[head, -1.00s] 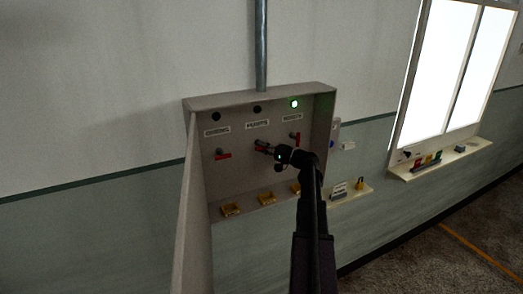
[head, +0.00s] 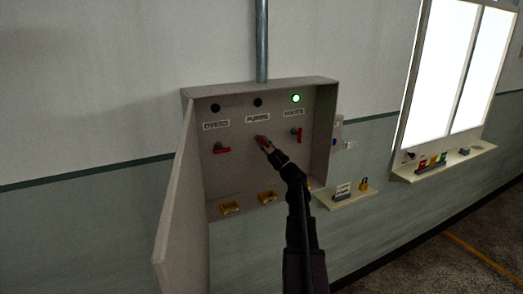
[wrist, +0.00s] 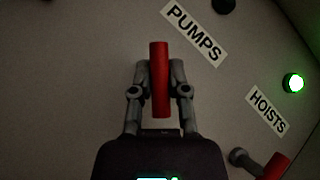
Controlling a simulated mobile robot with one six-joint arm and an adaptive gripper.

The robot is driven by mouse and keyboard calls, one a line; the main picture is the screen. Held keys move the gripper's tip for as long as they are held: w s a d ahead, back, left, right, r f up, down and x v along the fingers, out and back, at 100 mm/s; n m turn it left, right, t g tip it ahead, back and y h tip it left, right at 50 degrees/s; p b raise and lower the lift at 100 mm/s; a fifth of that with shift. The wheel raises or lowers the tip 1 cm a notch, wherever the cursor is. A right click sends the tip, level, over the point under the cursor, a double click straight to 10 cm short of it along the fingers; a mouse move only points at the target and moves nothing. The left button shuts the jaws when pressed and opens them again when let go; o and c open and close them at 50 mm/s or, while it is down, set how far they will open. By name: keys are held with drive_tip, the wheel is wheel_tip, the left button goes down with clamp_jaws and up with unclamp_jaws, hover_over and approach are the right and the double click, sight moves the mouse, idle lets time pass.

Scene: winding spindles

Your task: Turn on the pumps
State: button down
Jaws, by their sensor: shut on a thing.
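An open grey wall cabinet (head: 250,186) holds the red PUMPS handle (head: 262,141) under its PUMPS label (head: 258,118). My gripper (head: 266,146) is shut on this handle from below right. In the wrist view the red handle (wrist: 159,80) sits between the two fingers (wrist: 160,78) of my gripper. The handle is tilted relative to the PUMPS label (wrist: 194,33), between level and upright. The lamp (head: 258,102) above PUMPS is dark. The handle's pivot is mostly hidden.
The HOISTS handle (head: 297,134) is upright under a lit green lamp (head: 296,98). The OVENS handle (head: 222,150) lies level under a dark lamp (head: 215,108). The cabinet door (head: 178,195) hangs open at left. A shelf with a padlock (head: 364,184) is at right.

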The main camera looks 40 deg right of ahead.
drive_tip(key=m+t+h, duration=0.1)
drive_tip(key=m+h, duration=0.2)
drive_tip(key=m+t+h+b, duration=0.1)
drive_tip(key=m+h, duration=0.3)
drive_tip(key=shift+a+f+m, duration=0.1)
drive_tip(key=shift+f+m, duration=0.05)
drive_tip(key=shift+m, duration=0.15)
drive_tip(key=shift+m+h+b, duration=0.35)
drive_tip(key=shift+m+h, duration=3.65)
drive_tip(key=shift+m, duration=0.3)
drive_tip(key=shift+g, duration=0.3)
drive_tip(key=c, duration=0.6)
unclamp_jaws()
drive_tip(key=shift+w, duration=0.1)
drive_tip(key=shift+s, duration=0.2)
